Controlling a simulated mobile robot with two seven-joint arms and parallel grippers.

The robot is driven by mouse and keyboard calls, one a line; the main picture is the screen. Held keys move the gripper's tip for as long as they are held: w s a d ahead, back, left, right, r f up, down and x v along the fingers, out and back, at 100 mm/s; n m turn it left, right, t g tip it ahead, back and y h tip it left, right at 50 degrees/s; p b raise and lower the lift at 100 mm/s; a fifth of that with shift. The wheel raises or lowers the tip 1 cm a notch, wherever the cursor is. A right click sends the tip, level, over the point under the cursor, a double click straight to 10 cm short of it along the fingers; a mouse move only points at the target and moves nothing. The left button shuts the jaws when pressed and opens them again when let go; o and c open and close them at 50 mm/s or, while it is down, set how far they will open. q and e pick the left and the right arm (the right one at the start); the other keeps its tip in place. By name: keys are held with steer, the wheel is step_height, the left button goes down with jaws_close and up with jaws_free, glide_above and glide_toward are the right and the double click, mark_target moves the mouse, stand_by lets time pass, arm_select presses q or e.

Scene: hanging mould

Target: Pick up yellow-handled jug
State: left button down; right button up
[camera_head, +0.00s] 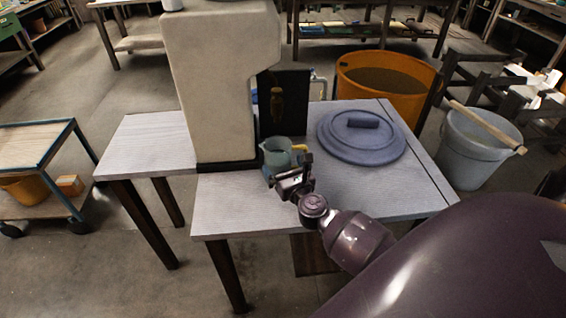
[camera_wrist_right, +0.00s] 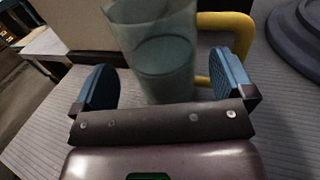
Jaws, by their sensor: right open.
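The yellow-handled jug (camera_head: 277,152) is a translucent blue-green vessel standing upright on the grey table, close to the pale mould block. Its yellow handle (camera_head: 299,148) points right. In the right wrist view the jug (camera_wrist_right: 160,45) stands just ahead, with the handle (camera_wrist_right: 228,25) beyond the right finger. My right gripper (camera_head: 288,178) is at the near side of the jug and partly covers its lower part. In the wrist view its blue-padded fingers (camera_wrist_right: 166,85) are spread wide, one to each side of the jug, with gaps visible. My left gripper is not in view.
A tall pale mould block (camera_head: 220,80) stands left of the jug. A round blue-grey lid (camera_head: 345,145) with a knob lies right of it. The table's front right (camera_head: 400,190) is clear. An orange tub (camera_head: 385,85) and a grey bucket (camera_head: 470,150) stand beyond the table.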

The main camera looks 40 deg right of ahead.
mark_target(273, 149)
steer(key=shift+x, duration=2.2)
steer(key=shift+r, duration=0.15)
steer(key=c, duration=1.1)
